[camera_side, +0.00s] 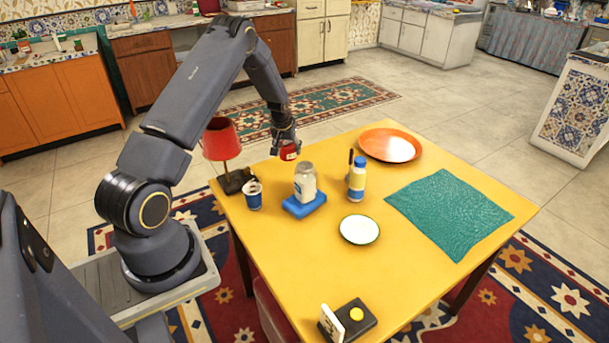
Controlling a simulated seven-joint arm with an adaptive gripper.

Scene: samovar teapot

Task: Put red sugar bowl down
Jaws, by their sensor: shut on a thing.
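The red sugar bowl (289,153) is small and round with a pale mark on its side. It is at the far left part of the yellow table (300,245), behind the glass jar. My gripper (287,143) points down and is shut on the bowl, with its fingers around the upper part. The bowl's underside appears close to the table top, but I cannot tell whether it touches. The fingers partly hide the bowl.
A jar (305,182) on a blue block (304,205), a blue cup (253,195) and a red lamp (221,142) stand nearby. A bottle (357,179), white dish (359,230), orange plate (390,146) and green cloth (449,212) lie rightward. The front middle is clear.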

